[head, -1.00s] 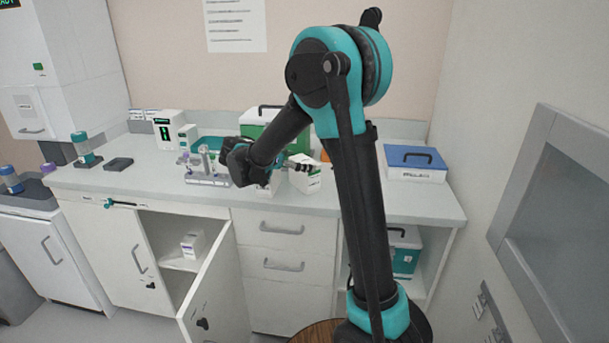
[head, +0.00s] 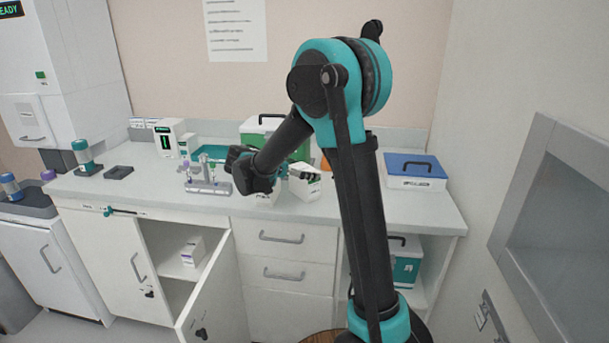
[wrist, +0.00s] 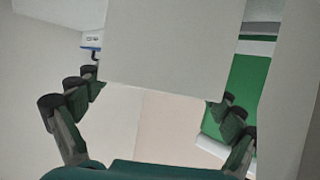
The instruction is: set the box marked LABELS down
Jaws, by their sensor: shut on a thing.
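A white box (wrist: 175,45) fills the middle of the wrist view, between the fingers of my gripper (wrist: 158,112). My gripper is shut on it. In the head view the wrist and fingers are over the counter, and the held box appears to be the white one (head: 306,185) at the fingertips. I cannot read LABELS on it, nor tell whether its base touches the counter (head: 400,205).
A tube rack (head: 207,186) stands left of my wrist. A green case (head: 252,126) is behind, and a blue-lidded box (head: 416,172) is at the right. A cabinet door (head: 218,292) hangs open, with a small white box (head: 192,251) inside.

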